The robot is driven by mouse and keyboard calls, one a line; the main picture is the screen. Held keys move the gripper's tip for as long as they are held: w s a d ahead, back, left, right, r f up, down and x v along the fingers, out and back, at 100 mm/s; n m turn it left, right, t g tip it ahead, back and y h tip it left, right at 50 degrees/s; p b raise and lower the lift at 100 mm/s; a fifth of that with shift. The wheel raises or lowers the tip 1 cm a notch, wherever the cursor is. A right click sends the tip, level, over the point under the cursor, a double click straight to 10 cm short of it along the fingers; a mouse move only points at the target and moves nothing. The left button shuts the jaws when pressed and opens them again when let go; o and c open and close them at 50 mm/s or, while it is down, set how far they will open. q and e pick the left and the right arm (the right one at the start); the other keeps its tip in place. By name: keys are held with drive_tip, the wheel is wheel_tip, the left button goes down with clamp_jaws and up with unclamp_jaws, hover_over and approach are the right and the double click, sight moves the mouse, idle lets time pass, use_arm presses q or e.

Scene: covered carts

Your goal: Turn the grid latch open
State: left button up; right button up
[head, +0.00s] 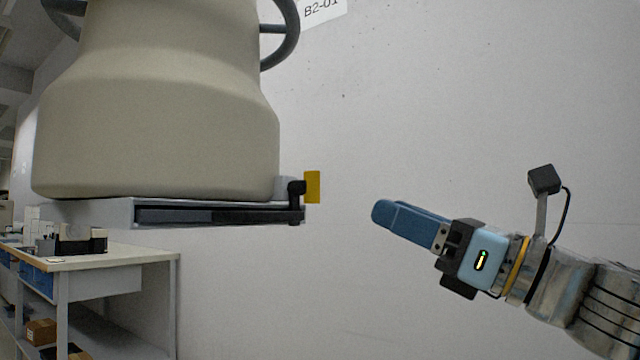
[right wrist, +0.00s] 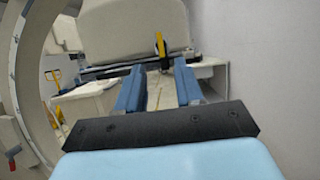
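What looks like the grid latch is a small black lever (head: 296,188) with an upright yellow tab (head: 312,187), at the right end of the flat grey unit under the beige covered body. In the right wrist view the yellow tab (right wrist: 160,44) stands beyond and between my fingertips. My right gripper (head: 386,214) is to the right of the latch in the head view, with a clear gap and no contact. Its two blue fingers (right wrist: 155,72) are spread with nothing between them. My left gripper is not in view.
The beige covered body (head: 155,120) hangs over a grey unit with a dark slot (head: 215,215). A plain wall (head: 450,110) is behind. The space between my right gripper and the latch is free.

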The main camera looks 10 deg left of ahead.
sight(318, 180)
drive_tip(key=p+x, duration=0.4)
drive_tip(key=x, duration=0.8)
drive_tip(key=shift+a+r, duration=0.15)
drive_tip(key=shift+a, duration=0.1)
drive_tip(key=shift+w+a+r, duration=0.1)
drive_tip(key=shift+w+a, duration=0.1)
drive_tip(key=shift+a, duration=0.25)
clamp_jaws()
